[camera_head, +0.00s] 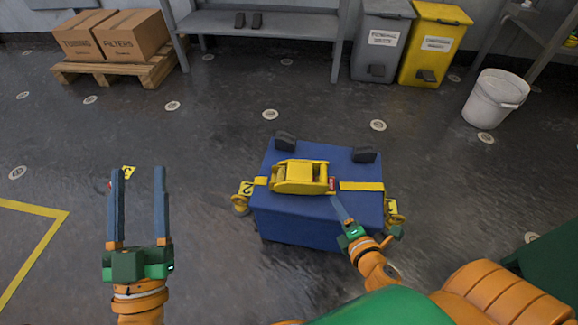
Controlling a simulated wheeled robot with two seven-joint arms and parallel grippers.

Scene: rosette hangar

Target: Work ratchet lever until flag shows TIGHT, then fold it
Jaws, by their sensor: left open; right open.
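The yellow ratchet (300,177) sits on top of a blue case (300,218) on the floor ahead of me. A yellow strap (360,186) runs across the case to both sides. The ratchet's lever appears to lie low over its body. A small red flag (332,184) shows at the ratchet's right end; its wording is too small to read. My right gripper (338,208) is at the case's front right, its finger pointing toward the flag end; contact cannot be told. My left gripper (139,175) is open and empty, left of the case.
A pallet with cartons (110,35), a bench, bins (433,45) and a white bucket (496,98) stand behind. Floor around the case is clear.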

